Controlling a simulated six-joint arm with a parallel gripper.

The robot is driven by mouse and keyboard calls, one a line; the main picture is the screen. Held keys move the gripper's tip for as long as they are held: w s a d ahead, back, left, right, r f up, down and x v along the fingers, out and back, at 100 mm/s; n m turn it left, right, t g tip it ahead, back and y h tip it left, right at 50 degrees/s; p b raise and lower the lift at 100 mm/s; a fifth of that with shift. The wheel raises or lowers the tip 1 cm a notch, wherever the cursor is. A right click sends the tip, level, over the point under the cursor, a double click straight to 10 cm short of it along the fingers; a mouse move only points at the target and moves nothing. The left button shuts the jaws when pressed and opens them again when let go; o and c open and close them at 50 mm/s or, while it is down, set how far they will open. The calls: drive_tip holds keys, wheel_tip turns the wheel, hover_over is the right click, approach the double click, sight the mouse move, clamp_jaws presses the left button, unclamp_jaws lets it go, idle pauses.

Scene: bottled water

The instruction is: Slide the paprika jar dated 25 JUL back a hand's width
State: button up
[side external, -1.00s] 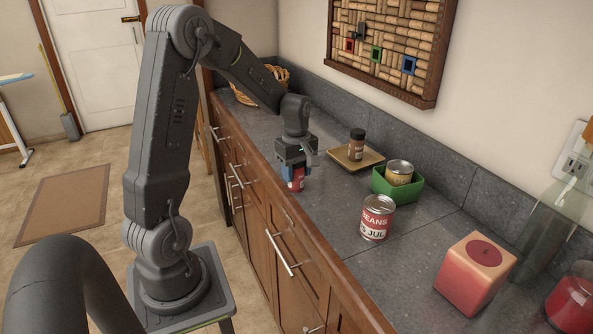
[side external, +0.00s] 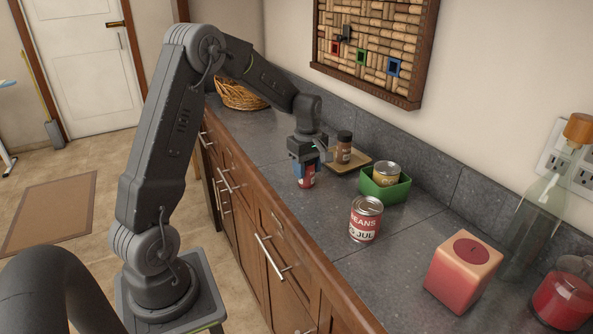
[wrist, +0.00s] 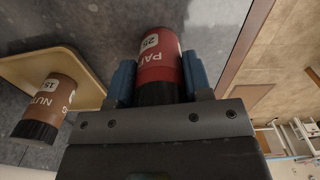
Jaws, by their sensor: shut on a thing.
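The paprika jar (side external: 307,178) has a red label and stands on the grey counter near its front edge. In the wrist view the jar (wrist: 160,62) shows "PA" and "25" on its label; the rest of the text is hidden or turned away. My gripper (side external: 306,166) is shut on the jar from above, with one blue finger on each side of it in the wrist view (wrist: 158,82).
A nutmeg jar (side external: 343,147) stands on a tan tray (side external: 362,160) just behind. A green box (side external: 385,197) holds a can (side external: 386,174). A beans can (side external: 365,220), a red candle block (side external: 463,268) and a glass bottle (side external: 535,220) stand to the right. A basket (side external: 240,97) is far left.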

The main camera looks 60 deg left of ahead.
drive_tip(key=shift+w, duration=1.65)
drive_tip(key=o, duration=1)
wheel_tip(320, 180, up, 14)
